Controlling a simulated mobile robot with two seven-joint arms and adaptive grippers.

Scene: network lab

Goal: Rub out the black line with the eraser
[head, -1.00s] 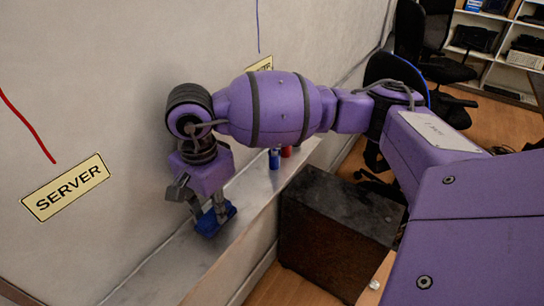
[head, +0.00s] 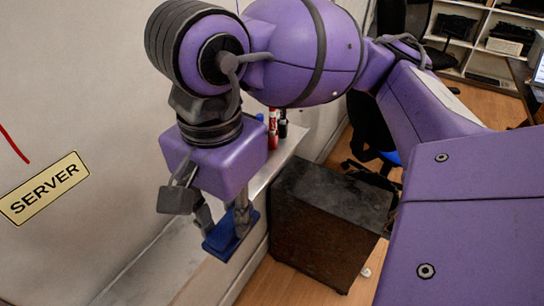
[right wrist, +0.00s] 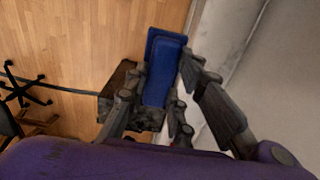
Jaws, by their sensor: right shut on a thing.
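The eraser (head: 221,243) is a blue block. My right gripper (head: 227,225) is shut on it and holds it above the ledge under the whiteboard. In the right wrist view the eraser (right wrist: 165,62) sits between the two fingers of the right gripper (right wrist: 164,84). The whiteboard (head: 80,80) fills the left of the head view. No black line shows in either view now; my right arm hides part of the board. My left gripper is not in view.
A red line (head: 12,143) ends above the SERVER label (head: 44,188) on the board. Red (head: 272,128) and black (head: 283,124) markers stand on the ledge (head: 268,170). A dark box (head: 325,220) stands below, with chairs and shelves (head: 470,40) behind.

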